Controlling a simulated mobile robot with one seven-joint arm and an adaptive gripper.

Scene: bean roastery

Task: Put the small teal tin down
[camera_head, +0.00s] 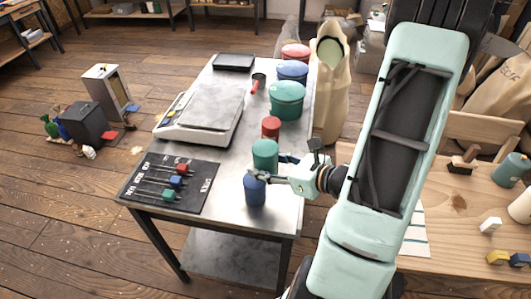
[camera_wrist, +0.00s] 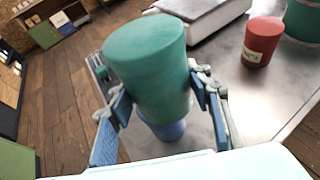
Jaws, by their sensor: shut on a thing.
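The small teal tin (camera_head: 265,153) is upright between the fingers of my gripper (camera_head: 272,170), over the near right part of the metal table (camera_head: 227,155). In the wrist view the teal tin (camera_wrist: 148,62) fills the space between the two fingers (camera_wrist: 160,95), which are shut on its sides. A small blue tin (camera_head: 255,191) shows just below it in the head view. The blue tin (camera_wrist: 165,130) also shows under the teal tin in the wrist view, its upper part hidden. I cannot tell whether the two tins touch.
A small red tin (camera_head: 271,127) stands just behind, and a large teal tin (camera_head: 287,100) beyond it. A scale (camera_head: 203,105) sits farther back on the left. A black mat (camera_head: 172,183) with several coloured-handled tools covers the near left. A narrow bare strip lies between mat and tins.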

